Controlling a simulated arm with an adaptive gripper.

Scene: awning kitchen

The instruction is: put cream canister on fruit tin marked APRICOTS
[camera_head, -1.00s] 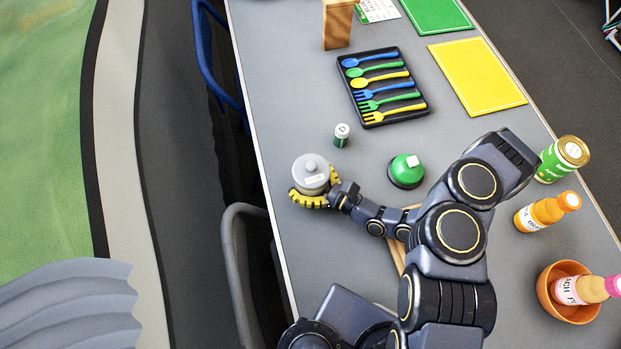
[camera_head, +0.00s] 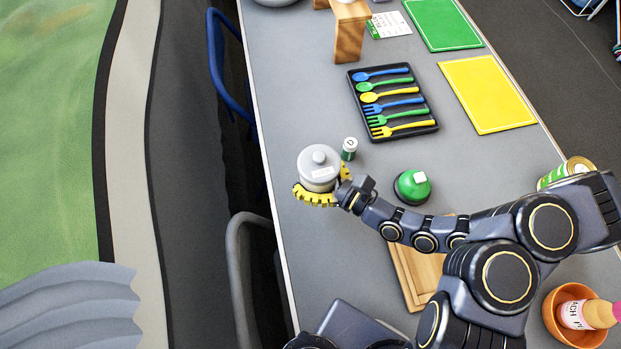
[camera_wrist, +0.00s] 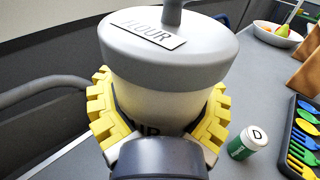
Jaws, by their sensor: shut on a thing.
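A cream canister (camera_wrist: 160,98) with a grey lid and a label reading FLOUR fills the middle of the wrist view. It also shows in the head view (camera_head: 320,178). My gripper (camera_wrist: 158,120) has its yellow toothed fingers shut around the canister's body, one on each side. The canister is upright and looks held a little above the table near its left edge. A green tin (camera_head: 560,172) with a gold end stands at the right of the head view, partly hidden by my arm. Its label cannot be read now.
A small green-and-white cylinder (camera_head: 349,148) stands close behind the canister. A green round object (camera_head: 412,187) and a wooden board (camera_head: 420,280) lie between canister and tin. A cutlery tray (camera_head: 432,124), yellow mat (camera_head: 487,93) and orange bowl (camera_head: 552,318) are around.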

